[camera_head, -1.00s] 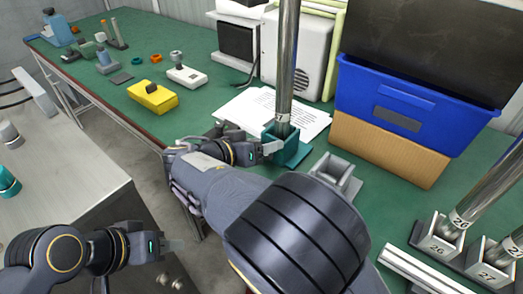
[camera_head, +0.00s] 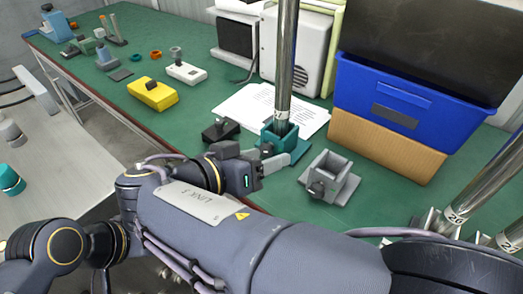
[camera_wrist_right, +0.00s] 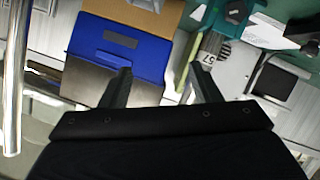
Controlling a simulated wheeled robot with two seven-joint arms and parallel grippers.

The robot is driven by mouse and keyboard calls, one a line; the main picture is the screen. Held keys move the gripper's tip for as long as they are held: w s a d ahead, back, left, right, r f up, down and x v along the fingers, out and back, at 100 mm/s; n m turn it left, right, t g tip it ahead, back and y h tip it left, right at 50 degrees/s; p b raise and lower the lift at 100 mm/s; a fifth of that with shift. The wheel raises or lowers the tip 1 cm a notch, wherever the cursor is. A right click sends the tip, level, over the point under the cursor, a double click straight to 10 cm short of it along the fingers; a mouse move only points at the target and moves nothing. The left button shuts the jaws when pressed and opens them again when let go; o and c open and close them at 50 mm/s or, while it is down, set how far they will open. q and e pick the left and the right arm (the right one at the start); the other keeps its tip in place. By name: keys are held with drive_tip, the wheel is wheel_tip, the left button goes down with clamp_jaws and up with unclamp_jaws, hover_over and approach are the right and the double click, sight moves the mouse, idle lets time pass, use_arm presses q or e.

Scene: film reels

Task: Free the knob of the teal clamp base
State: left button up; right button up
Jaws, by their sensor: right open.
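The teal clamp base (camera_head: 293,146) stands on the green bench and holds an upright steel pole (camera_head: 285,70). In the right wrist view the teal base (camera_wrist_right: 207,14) is at the top edge, with its dark knob (camera_wrist_right: 236,11) facing the camera.
A grey clamp base (camera_head: 335,178) stands to the right of the teal one and a black block (camera_head: 221,130) to its left. Paper sheets (camera_head: 250,102) lie behind. A blue bin (camera_head: 400,105) on a cardboard box (camera_head: 385,145) stands at the back right.

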drive_tip(key=n+t+y+b, duration=0.45)
drive_tip(key=n+b, duration=0.35)
drive_tip(key=n, duration=1.7)
approach(264, 152)
drive_tip(key=shift+w+d+r+g, duration=0.35)
drive_tip(key=shift+w+d+r, duration=0.1)
drive_tip(key=shift+d+r, duration=0.05)
drive_tip(key=shift+w+a+f+n+y, duration=0.1)
drive_tip(key=shift+w+f+n+y, duration=0.2)
drive_tip(key=shift+n, duration=0.5)
drive_tip(key=b+x, duration=0.1)
drive_tip(key=x, duration=0.6)
drive_tip(key=shift+w+b, duration=0.2)
drive_tip(key=shift+b, duration=0.2)
drive_tip(key=shift+c, duration=0.5)
